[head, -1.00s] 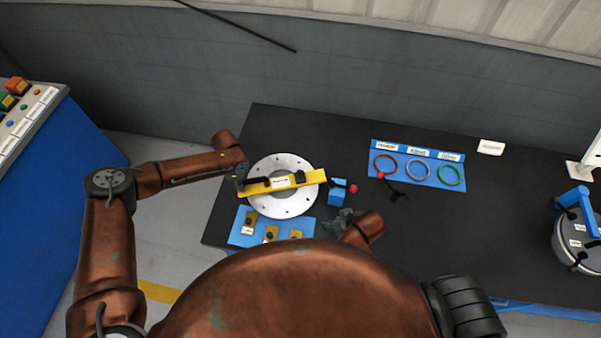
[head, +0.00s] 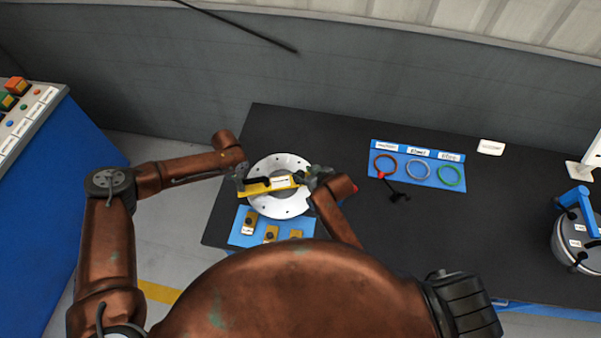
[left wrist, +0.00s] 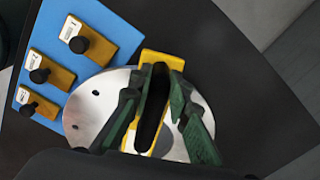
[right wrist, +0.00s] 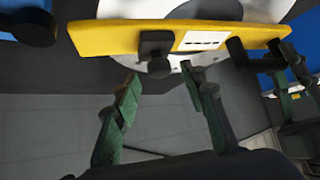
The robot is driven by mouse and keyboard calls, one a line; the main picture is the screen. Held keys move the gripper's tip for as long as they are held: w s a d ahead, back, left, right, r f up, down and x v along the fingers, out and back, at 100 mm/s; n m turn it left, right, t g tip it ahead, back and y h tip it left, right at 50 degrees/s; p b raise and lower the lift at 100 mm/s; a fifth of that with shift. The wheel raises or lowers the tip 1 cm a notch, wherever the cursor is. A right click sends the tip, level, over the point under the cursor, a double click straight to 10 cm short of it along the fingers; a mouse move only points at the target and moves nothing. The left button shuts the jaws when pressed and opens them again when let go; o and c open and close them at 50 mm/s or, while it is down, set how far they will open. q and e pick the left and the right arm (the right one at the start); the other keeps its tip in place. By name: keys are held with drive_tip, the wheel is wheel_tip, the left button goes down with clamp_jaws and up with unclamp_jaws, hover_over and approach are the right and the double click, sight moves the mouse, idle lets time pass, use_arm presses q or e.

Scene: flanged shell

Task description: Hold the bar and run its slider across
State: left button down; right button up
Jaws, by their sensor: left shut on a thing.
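The yellow bar (head: 262,190) lies across the round white flange (head: 282,211). In the left wrist view my left gripper (left wrist: 157,80) is shut on the black handle (left wrist: 153,110) at the bar's left end. My right gripper (head: 313,177) is at the bar's right end. In the right wrist view the right gripper (right wrist: 160,78) is open and empty. The black slider knob (right wrist: 155,45) on the bar (right wrist: 105,38) is just beyond its fingertips, beside a white label (right wrist: 202,40). The bar's right end is partly hidden by the right gripper in the head view.
A blue plate (head: 240,238) with several yellow pieces with black knobs lies in front of the flange. A blue board (head: 425,178) with three coloured rings is to the right, with a black red-tipped tool (head: 397,196). The dark table between is clear.

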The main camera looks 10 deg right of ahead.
sight(301, 173)
drive_tip(key=shift+x, duration=1.5)
clamp_jaws()
